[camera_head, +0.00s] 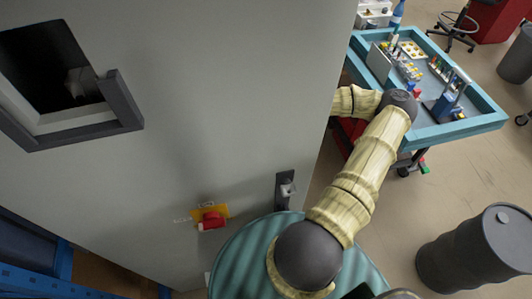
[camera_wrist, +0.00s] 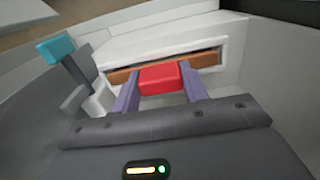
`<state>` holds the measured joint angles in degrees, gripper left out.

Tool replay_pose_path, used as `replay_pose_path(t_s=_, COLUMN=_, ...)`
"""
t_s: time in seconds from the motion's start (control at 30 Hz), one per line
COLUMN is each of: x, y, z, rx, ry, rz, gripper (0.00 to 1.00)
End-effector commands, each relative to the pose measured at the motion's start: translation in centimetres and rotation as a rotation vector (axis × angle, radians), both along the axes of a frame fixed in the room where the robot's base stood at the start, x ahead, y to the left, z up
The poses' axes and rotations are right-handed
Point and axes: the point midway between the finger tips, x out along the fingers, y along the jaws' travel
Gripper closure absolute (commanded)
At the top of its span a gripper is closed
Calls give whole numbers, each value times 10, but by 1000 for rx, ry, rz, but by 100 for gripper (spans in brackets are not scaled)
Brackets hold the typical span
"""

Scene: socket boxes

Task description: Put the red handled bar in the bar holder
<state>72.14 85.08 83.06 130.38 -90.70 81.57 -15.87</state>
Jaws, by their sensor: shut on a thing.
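In the wrist view the red handle (camera_wrist: 160,84) of the bar sits between the two purple fingers of my gripper (camera_wrist: 160,75), which is shut on it. A brown strip (camera_wrist: 205,59), seemingly the bar itself, extends left and right behind the handle. It lies along a dark slot in a white housing (camera_wrist: 180,43), which may be the bar holder. I cannot tell how deep the bar is in the slot. In the head view my gripper and the bar are hidden behind the large grey panel.
The grey panel (camera_head: 230,90) fills the left of the head view. A teal-edged workbench (camera_head: 455,130) with tools stands at the right, and a dark barrel (camera_head: 470,255) stands below it. A teal-topped lever (camera_wrist: 60,50) stands left of my gripper in the wrist view.

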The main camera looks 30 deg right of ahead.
Motion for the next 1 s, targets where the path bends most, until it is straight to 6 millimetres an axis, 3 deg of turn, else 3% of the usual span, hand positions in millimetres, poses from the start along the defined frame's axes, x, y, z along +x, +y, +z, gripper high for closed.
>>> replay_pose_path(t_s=0.93, x=-1, y=-1, z=-2, rx=1, ry=-1, rz=-1, gripper=77)
replay_pose_path(t_s=0.97, x=-1, y=-1, z=-2, rx=1, ry=-1, rz=-1, gripper=53)
replay_pose_path(t_s=1.0, x=-1, y=-1, z=-2, rx=1, ry=-1, rz=-1, gripper=45)
